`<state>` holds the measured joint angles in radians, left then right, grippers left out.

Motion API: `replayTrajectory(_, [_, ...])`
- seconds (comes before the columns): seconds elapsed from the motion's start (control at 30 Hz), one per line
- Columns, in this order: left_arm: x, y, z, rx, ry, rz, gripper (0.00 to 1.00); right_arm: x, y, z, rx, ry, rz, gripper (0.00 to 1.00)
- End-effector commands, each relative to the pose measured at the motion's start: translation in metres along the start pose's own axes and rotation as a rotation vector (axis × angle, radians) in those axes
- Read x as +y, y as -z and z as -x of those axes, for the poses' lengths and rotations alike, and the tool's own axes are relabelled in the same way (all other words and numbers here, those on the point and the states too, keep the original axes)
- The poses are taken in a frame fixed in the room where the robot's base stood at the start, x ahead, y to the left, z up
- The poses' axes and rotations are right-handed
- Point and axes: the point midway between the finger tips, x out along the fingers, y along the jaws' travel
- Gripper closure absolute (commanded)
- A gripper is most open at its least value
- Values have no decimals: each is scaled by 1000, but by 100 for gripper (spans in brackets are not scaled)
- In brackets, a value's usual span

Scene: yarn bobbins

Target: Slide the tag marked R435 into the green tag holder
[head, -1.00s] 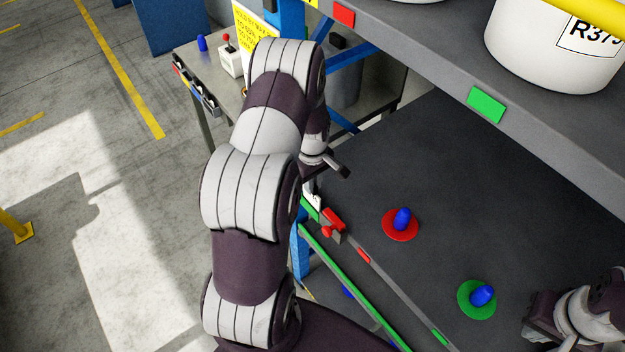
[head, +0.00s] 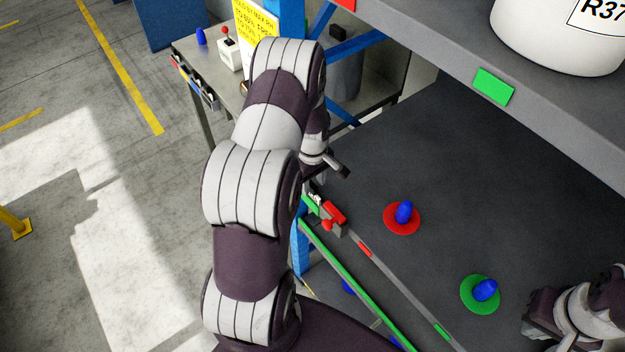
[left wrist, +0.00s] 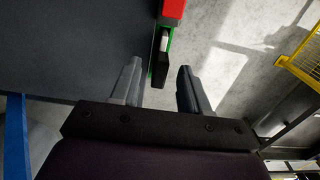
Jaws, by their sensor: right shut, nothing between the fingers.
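My left gripper (head: 338,168) is near the left end of the lower shelf. In the left wrist view its two fingers (left wrist: 160,66) are apart, with a dark piece (left wrist: 160,73) showing between them and gaps on both sides. A red block (head: 333,213) sits at the shelf's front rail near a small white and green part (head: 312,201). A green plate (head: 494,86) is on the upper shelf's edge and a small green mark (head: 442,331) on the lower edge; I cannot tell which is the tag holder. No R435 marking is readable. My right gripper (head: 538,326) is shut, lower right.
Blue pegs on a red disc (head: 402,219) and a green disc (head: 480,294) stand on the dark lower shelf (head: 430,150). A white bobbin (head: 555,35) labelled R37, cut off, sits above. A metal table (head: 208,52) stands behind my left arm.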

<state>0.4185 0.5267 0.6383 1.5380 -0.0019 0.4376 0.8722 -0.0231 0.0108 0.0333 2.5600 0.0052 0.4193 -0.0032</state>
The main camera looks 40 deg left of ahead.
Motion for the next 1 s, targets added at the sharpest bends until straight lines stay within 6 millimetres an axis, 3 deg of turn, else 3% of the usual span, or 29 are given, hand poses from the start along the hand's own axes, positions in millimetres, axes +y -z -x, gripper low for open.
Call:
replayTrajectory(0.17, [0,0,3,1,-1,0,54,0,0,-2,0,0,0,100])
replayTrajectory(0.27, [1,1,17,3,-3,0,54,0,-1,-9,0,0,0,100])
replayTrajectory(0.5, [1,1,81,4,-4,0,54,0,-4,-30,0,0,0,100])
replayTrajectory(0.7, [0,0,118,1,-1,0,54,0,-4,-37,0,0,0,100])
replayTrajectory(1.0, [0,0,127,0,1,0,54,0,-4,-36,0,0,0,100])
